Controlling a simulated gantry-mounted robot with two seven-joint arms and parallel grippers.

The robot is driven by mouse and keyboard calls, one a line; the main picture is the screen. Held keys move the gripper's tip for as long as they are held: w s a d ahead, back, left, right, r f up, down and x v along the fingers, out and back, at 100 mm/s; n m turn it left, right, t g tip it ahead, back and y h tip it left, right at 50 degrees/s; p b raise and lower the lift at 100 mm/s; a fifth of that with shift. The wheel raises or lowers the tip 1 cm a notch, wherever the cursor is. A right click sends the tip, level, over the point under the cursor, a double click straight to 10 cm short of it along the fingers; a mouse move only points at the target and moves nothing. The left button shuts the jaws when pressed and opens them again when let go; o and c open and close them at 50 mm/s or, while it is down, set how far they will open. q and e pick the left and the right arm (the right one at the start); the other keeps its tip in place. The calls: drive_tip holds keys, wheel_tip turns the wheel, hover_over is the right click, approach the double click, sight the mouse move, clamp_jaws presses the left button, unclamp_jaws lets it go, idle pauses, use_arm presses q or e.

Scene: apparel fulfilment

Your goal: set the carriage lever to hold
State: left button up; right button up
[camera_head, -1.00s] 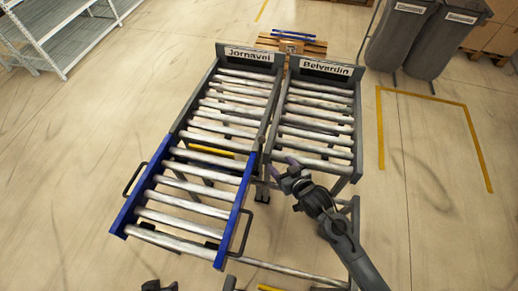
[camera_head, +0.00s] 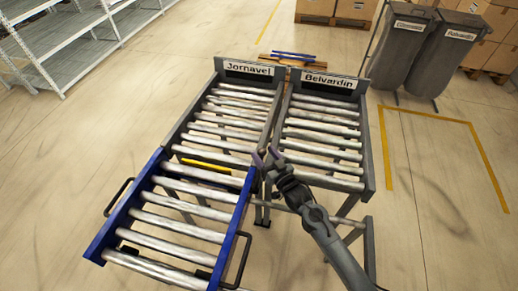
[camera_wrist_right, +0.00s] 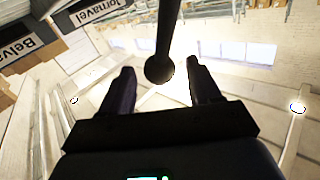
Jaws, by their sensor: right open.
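The carriage (camera_head: 229,226) is a blue-framed roller section with black side handles. It stands at the near end of the Jornavel lane (camera_head: 176,131). A dark lever with a round knob (camera_wrist_right: 160,70) shows in the right wrist view, with the knob between the two fingertips. I cannot tell whether the fingers touch it. My right gripper (camera_head: 264,157) is open at the carriage's far right corner, near the gap between the lanes; its fingers also show in the wrist view (camera_wrist_right: 159,78). The lever cannot be made out in the head view. My left gripper is out of view.
The Belvardin lane (camera_head: 369,150) stands to the right of the Jornavel lane. Two grey bins (camera_head: 425,55) stand at the back right by yellow floor lines. A shelf rack (camera_head: 75,40) is at the back left. The floor at the right is clear.

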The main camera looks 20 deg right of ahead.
drive_tip(key=shift+w+a, duration=0.25)
drive_tip(key=shift+w, duration=0.8)
drive_tip(key=shift+w+a, duration=0.2)
drive_tip(key=shift+w, duration=0.85)
drive_tip(key=shift+c, duration=0.3)
clamp_jaws()
